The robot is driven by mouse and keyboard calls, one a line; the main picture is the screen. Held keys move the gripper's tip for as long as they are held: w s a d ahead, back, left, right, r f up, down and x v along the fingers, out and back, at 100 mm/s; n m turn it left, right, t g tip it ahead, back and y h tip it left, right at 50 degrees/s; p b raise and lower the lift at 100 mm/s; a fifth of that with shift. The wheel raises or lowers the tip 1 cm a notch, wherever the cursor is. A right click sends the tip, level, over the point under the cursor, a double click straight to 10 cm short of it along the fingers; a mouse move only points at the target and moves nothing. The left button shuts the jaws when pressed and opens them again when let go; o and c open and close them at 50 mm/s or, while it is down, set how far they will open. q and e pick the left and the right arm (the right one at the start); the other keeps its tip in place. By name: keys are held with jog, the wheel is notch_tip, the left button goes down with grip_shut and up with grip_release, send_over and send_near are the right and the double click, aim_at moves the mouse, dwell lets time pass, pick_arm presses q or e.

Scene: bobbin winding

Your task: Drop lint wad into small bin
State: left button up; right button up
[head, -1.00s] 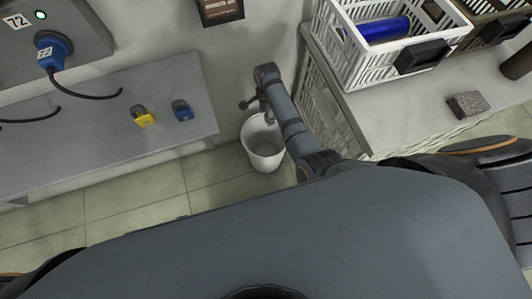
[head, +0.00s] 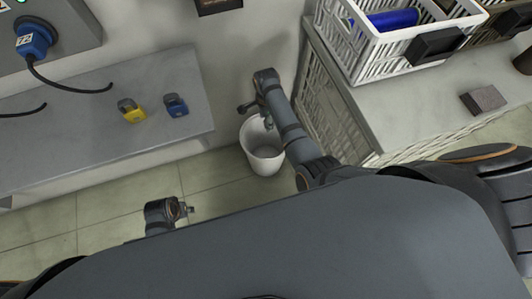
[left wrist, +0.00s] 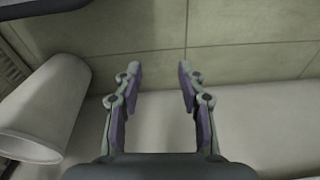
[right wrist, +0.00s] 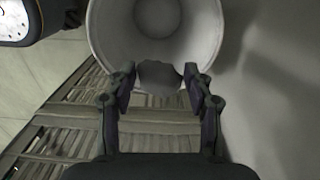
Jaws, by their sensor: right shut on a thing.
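The small bin (head: 262,160) is a white, open-topped bucket on the tiled floor between the shelf and the cabinet. It fills the top of the right wrist view (right wrist: 112,38) and lies at the left of the left wrist view (left wrist: 42,105). My right gripper (head: 268,121) is at the bin's mouth, its tips partly hidden in the head view. It is shut on the lint wad (right wrist: 158,75), a grey, irregular lump seen against the bin's opening in the right wrist view. My left gripper (head: 187,209) is open and empty (left wrist: 160,80), left of the bin.
At right, a slatted cabinet bears a white crate (head: 360,62) with a blue item, and a grey block (head: 484,99). Floor left of the bin is clear.

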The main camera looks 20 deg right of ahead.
notch_tip(320, 180, down, 2)
jog(key=shift+f+b, duration=0.2)
jog(key=shift+b, duration=0.95)
pick_arm(q)
notch_tip(320, 180, up, 9)
jog(key=d, duration=0.2)
jog(key=shift+h, duration=0.3)
jog(key=shift+r, duration=0.1)
pick_arm(e)
jog(key=o, duration=0.8)
jog(key=shift+o, duration=0.2)
